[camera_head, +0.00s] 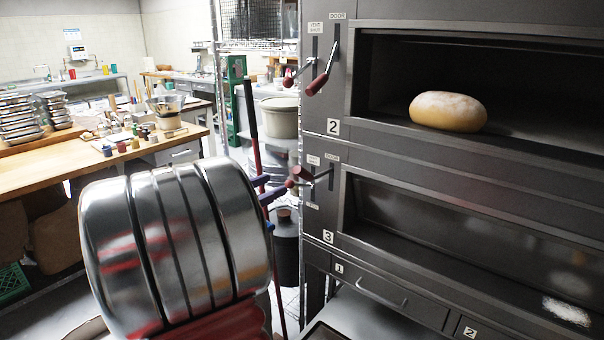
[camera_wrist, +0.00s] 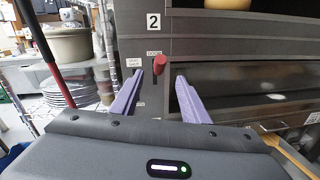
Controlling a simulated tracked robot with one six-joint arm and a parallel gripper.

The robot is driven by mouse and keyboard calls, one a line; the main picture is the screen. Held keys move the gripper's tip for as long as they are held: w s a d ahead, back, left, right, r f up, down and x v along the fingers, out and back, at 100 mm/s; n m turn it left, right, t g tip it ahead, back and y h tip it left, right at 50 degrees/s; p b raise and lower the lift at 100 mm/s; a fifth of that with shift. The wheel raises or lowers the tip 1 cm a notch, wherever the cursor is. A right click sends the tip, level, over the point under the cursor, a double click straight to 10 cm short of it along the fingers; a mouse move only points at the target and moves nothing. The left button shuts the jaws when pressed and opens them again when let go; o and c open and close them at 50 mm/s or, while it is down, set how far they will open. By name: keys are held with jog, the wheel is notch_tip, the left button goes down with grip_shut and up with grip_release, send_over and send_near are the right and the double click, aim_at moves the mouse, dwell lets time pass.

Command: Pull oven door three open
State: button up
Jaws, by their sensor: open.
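Oven door three (camera_head: 450,225) is a long dark glass panel beside the number 3 label, and it looks closed. Its door lever has a red knob (camera_head: 302,172) on the panel to the left of the glass. My gripper (camera_head: 279,189) is open, its purple fingers pointing at this lever. In the wrist view the red knob (camera_wrist: 159,65) shows between and slightly beyond the tips of my open gripper (camera_wrist: 159,77). I see no contact with the knob. The vent lever next to it is largely hidden by a finger.
Oven two (camera_head: 520,85) above is open with a loaf (camera_head: 447,111) inside. Its levers (camera_head: 318,84) hang above my gripper. A wire rack post (camera_head: 300,120) and a pale tub (camera_head: 280,117) stand left of the oven. A wooden table (camera_head: 60,165) is further left.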

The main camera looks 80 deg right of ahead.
aim_at(302, 172)
jog(key=x, duration=1.2)
jog(key=shift+c, duration=0.4)
grip_shut()
